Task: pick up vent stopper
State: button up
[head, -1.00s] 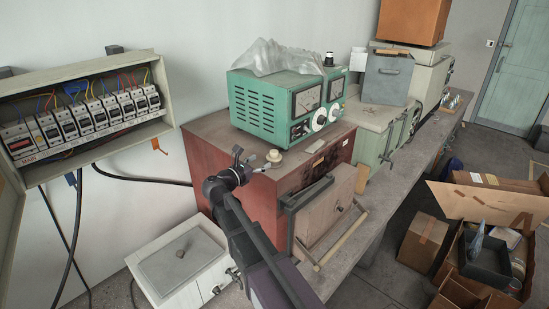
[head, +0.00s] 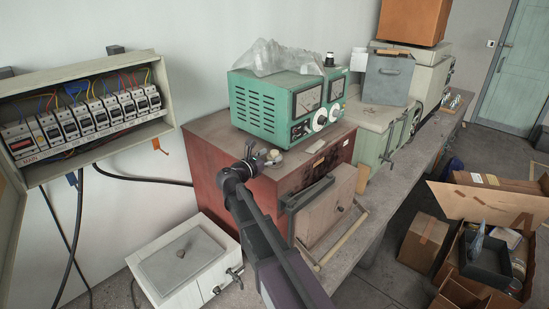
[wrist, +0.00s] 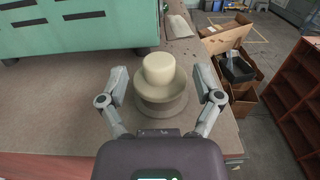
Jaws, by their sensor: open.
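The vent stopper (wrist: 159,72) is a cream, round plug with a knob on top of a wider flange. It sits on a round grey-brown base on top of the red-brown cabinet, and it also shows small in the head view (head: 273,156). My gripper (wrist: 164,84) is open, with one finger on each side of the stopper and a gap on both sides. In the head view my gripper (head: 256,153) is just left of the stopper and partly in front of it.
The green meter unit (head: 270,103) with a plastic sheet stands close behind the stopper on the red-brown cabinet (head: 240,178). A small paper tag (wrist: 181,26) lies beyond. The cabinet top's right edge is near, with cardboard boxes (head: 423,240) on the floor below.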

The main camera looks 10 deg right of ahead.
jog(key=shift+x, duration=1.05)
grip_shut()
